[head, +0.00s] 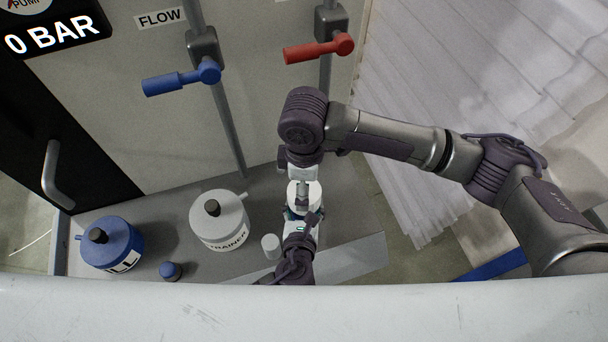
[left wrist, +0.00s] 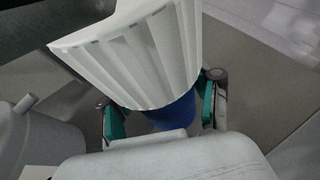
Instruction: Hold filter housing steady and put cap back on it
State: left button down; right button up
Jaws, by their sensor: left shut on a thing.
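The filter housing shows in the left wrist view as a blue body (left wrist: 172,114) under a wide white ribbed cap (left wrist: 140,55). The cap covers the top of the body; whether it is fully seated cannot be told. My left gripper (left wrist: 163,112) is shut on the blue body, with a green-padded finger on each side. In the head view the white cap (head: 312,192) shows at the centre, with my left gripper (head: 301,218) just below it. My right gripper (head: 301,193) points down over the cap. Its fingers are largely hidden, so their opening and contact are unclear.
A blue canister (head: 110,243) and a white strainer canister (head: 220,222) stand on the grey shelf to the left. A small white cylinder (head: 270,246) and a small blue piece (head: 171,270) are nearby. Blue (head: 181,78) and red (head: 318,49) valve handles project from the panel behind.

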jog(key=shift+f, duration=2.45)
jog(key=c, duration=1)
jog(key=shift+m, duration=0.9)
jog(key=o, duration=1.2)
jog(key=shift+o, duration=0.2)
notch_tip(320, 180, up, 12)
jog(key=shift+r, duration=0.1)
